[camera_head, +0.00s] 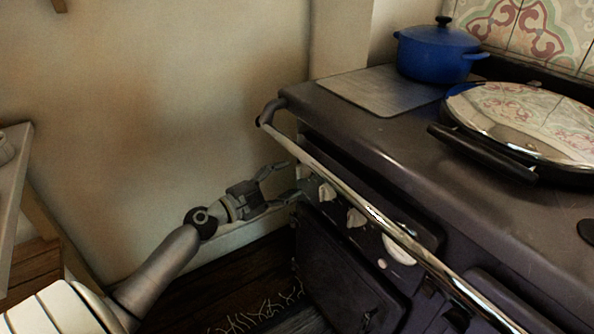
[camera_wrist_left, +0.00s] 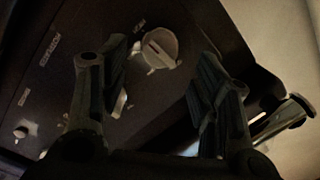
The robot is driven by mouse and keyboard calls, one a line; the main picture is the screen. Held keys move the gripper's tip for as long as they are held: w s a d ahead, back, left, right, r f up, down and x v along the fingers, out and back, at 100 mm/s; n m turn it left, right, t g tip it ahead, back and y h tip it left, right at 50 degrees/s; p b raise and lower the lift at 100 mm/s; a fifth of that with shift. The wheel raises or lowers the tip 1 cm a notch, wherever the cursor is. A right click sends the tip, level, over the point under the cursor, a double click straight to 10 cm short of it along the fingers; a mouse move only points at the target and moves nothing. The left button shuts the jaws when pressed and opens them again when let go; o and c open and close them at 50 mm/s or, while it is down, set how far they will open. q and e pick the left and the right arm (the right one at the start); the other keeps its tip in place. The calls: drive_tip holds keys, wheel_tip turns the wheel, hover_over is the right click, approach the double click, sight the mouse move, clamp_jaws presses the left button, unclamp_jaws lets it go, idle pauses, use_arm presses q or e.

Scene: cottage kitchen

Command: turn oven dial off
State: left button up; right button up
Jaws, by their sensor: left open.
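The dark oven front (camera_head: 345,270) carries several pale dials in a row under the chrome rail. In the head view, one dial (camera_head: 327,192) is just right of my left gripper (camera_head: 294,182), with another dial (camera_head: 356,217) and a larger round white one (camera_head: 398,250) farther right. My left gripper is open at the left end of the row, its fingers pointing at the panel. In the left wrist view, a round dial with a raised grip (camera_wrist_left: 160,47) shows between the open fingers, apart from both. A second dial (camera_wrist_left: 120,103) is partly hidden behind the left finger. My right gripper is out of view.
The chrome rail (camera_head: 345,190) runs in front of and above the dials, close over my left gripper. A blue pot (camera_head: 437,54) and a shiny domed lid (camera_head: 530,115) are on the stove top. Bare wall (camera_head: 190,90) stands left of the oven.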

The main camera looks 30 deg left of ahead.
sight(297, 174)
use_arm(q)
drive_tip(key=x, duration=0.3)
drive_tip(key=shift+w+d, duration=0.1)
drive_tip(key=shift+w, duration=0.15)
drive_tip(key=shift+w+d+p, duration=0.1)
drive_tip(key=shift+w+p, duration=0.25)
drive_tip(key=shift+w, duration=0.15)
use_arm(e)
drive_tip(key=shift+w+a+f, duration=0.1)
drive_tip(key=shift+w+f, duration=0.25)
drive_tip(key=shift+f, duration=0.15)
use_arm(q)
drive_tip(key=c, duration=1)
drive_tip(key=shift+c, duration=0.2)
